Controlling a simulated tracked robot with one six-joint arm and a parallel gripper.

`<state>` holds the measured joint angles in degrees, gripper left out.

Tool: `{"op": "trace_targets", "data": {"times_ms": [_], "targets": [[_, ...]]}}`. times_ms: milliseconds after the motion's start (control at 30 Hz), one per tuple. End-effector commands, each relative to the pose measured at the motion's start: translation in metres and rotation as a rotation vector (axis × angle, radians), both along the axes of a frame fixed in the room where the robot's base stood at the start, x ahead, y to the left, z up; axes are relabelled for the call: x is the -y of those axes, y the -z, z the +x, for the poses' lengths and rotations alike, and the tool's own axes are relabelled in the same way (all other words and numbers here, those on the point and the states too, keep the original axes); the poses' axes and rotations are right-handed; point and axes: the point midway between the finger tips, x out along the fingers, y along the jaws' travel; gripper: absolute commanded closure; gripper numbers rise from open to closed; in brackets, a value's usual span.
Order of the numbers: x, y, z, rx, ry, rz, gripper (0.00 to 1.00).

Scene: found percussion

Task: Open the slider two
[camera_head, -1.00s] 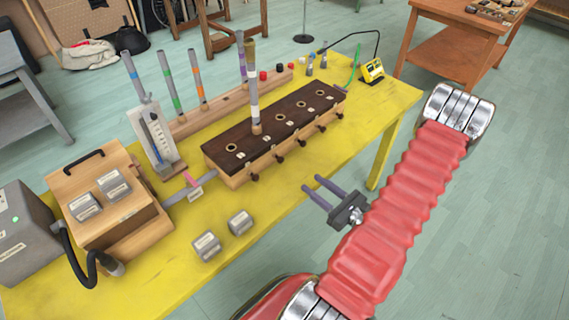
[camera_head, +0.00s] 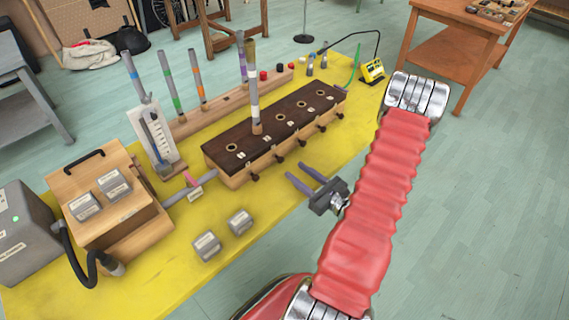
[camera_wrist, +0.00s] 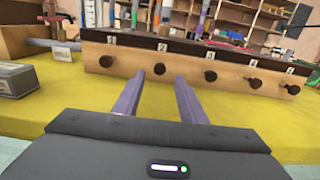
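A long wooden box (camera_head: 236,177) with a dark top stands on the yellow table, with a row of dark round slider knobs along its front. Counting from the left, the second knob (camera_head: 280,158) also shows in the wrist view (camera_wrist: 159,68), straight ahead between my fingertips. It sticks out from the box front. My gripper (camera_head: 295,170) is open and empty, its two purple fingers (camera_wrist: 160,76) pointing at the box front. The fingertips appear just short of the knob, with no clear contact.
Two small grey labelled blocks (camera_head: 207,246) (camera_head: 240,222) lie on the yellow table (camera_head: 180,285) to the left of my gripper. A grey-striped tube (camera_head: 255,102) stands upright in a hole in the box top. A wooden case (camera_head: 128,222) stands further left.

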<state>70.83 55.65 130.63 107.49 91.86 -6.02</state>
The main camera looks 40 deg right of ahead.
Motion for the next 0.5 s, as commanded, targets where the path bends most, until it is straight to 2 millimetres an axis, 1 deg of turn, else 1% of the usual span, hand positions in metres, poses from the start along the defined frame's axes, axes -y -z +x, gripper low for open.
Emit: {"op": "trace_targets", "data": {"times_ms": [100, 500], "targets": [[-0.001, 0.0, 0.014, 0.001, -0.003, -0.001, 0.62], [-0.002, 0.0, 0.057, 0.0, -0.002, 0.0, 0.62]]}}
